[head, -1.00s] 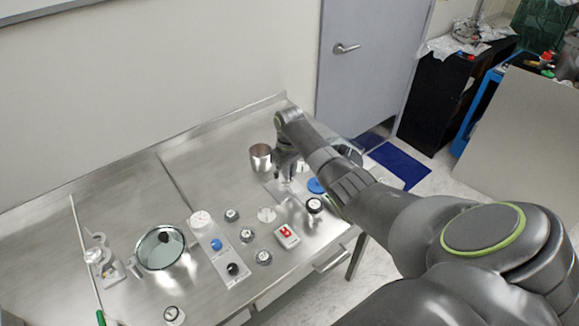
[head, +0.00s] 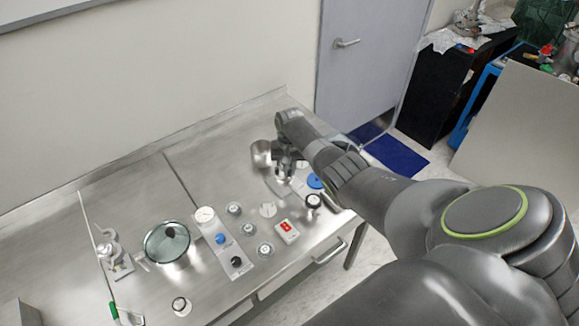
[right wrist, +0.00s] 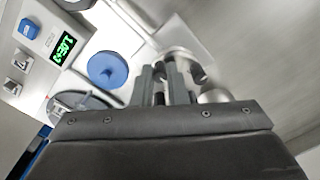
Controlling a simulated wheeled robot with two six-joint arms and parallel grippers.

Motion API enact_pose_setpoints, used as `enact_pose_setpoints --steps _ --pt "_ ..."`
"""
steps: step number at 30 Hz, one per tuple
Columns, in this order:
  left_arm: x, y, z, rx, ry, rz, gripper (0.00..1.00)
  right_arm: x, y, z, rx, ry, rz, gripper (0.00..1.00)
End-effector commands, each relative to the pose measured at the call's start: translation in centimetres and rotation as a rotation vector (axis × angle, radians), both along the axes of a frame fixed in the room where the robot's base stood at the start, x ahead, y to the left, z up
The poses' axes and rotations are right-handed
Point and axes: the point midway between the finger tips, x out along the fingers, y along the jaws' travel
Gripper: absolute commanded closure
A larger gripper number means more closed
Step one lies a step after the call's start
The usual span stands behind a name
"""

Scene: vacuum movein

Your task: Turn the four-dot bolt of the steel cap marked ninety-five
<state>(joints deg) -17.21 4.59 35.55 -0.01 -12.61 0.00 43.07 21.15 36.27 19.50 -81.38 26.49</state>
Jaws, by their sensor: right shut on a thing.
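My right gripper (head: 284,160) is at the far right part of the steel bench, beside a shiny steel cup (head: 262,154). In the right wrist view its two fingers (right wrist: 166,88) point away from the camera, close together. They are shut on a small part, apparently a bolt of the steel cap, mostly hidden by the fingers. Curved shiny steel (right wrist: 182,58) shows just beyond the fingertips. No ninety-five mark or dots can be read. My left gripper is not in view.
A round glass-topped vessel (head: 167,244) and a gauge panel (head: 219,240) are further left. The back of the bench is clear.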

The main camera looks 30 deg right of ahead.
Motion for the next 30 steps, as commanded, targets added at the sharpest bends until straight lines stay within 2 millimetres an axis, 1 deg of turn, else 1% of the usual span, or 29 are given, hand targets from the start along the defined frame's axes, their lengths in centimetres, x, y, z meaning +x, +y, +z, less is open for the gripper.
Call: enact_pose_setpoints --steps 6,17,18,22,23,30 --pt "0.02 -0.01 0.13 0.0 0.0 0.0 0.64 0.15 -0.04 0.16 -0.002 -0.005 -0.031 1.0" --pt "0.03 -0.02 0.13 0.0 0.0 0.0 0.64 0.17 -0.06 0.16 -0.002 -0.006 -0.033 1.0" --pt "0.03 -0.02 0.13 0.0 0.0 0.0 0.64 0.17 -0.06 0.17 -0.002 -0.006 -0.033 0.85" --pt "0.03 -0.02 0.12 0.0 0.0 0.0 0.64 0.14 -0.05 0.14 -0.002 -0.005 -0.033 0.68" --pt "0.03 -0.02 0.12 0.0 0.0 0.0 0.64 0.12 -0.05 0.12 -0.001 -0.004 -0.033 0.65" --pt "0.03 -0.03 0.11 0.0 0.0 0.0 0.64 0.06 -0.02 0.06 0.0 -0.002 -0.033 0.65"
